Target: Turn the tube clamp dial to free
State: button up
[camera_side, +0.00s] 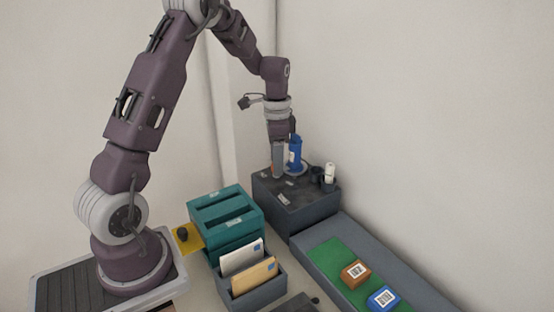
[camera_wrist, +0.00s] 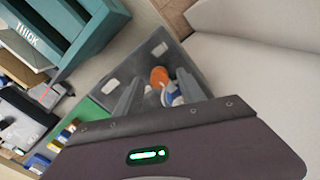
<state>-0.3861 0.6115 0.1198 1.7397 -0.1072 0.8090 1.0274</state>
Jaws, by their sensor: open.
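My gripper (camera_side: 280,174) is open and points down at the top of a dark grey box (camera_side: 292,214) at the back. A blue upright tube (camera_side: 295,150) stands on a pale round base beside the fingers. In the wrist view an orange round piece (camera_wrist: 159,76) shows between the open fingertips, with a blue and white piece (camera_wrist: 172,96) just below it. I cannot tell whether the fingers touch the orange piece. The dial's marks and its setting cannot be read in either view.
White and dark cylinders (camera_side: 329,173) stand at the box's right edge. A teal tray stack (camera_side: 232,238) and a grey letter holder (camera_side: 257,291) are to the left. A grey conveyor-like ledge with a green strip (camera_side: 332,260) carries an orange and a blue parcel. A wall is behind.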

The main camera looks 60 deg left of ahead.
grip_shut()
jog(key=shift+n, duration=0.4)
jog(key=n, duration=0.3)
jog(key=shift+n, duration=0.4)
jog(key=n, duration=0.9)
jog(key=shift+r, duration=0.1)
jog(key=shift+a+n, duration=0.1)
jog(key=shift+n, duration=2)
